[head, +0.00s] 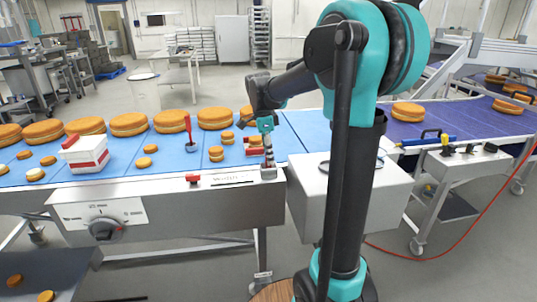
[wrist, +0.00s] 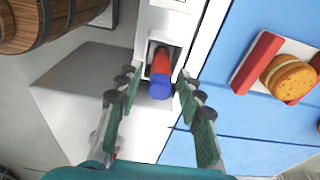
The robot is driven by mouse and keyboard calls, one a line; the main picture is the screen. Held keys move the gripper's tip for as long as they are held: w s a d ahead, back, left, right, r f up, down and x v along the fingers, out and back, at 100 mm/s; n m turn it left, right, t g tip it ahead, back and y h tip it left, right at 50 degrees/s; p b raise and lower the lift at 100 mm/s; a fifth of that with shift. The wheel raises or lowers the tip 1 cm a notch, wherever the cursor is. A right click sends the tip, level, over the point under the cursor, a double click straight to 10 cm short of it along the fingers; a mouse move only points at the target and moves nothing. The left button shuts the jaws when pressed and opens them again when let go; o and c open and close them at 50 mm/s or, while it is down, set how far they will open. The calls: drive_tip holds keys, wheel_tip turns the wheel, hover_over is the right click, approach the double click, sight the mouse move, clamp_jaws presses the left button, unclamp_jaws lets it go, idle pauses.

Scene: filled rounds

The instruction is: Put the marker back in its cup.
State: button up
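The marker (wrist: 160,72), red with a blue end towards the camera, stands in a small square metal cup (wrist: 176,50) in the wrist view. In the head view the cup (head: 268,173) sits at the belt's front edge, below my gripper (head: 266,128). My gripper (wrist: 160,92) is open in the wrist view, with its green fingers on either side of the marker and a gap showing on both sides. How deep the marker sits in the cup is hard to tell.
A red-and-white holder with a filled round (wrist: 290,75) lies beside the cup on the blue belt (wrist: 235,125). A red stick in a small holder (head: 191,146) and a white-and-red box (head: 85,153) stand further left. A control box (head: 352,190) is at the right.

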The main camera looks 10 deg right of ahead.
wheel_tip(320, 180, up, 12)
drive_tip(key=a, duration=0.1)
drive_tip(key=shift+a, duration=0.25)
idle(0.5)
drive_tip(key=shift+r, duration=0.1)
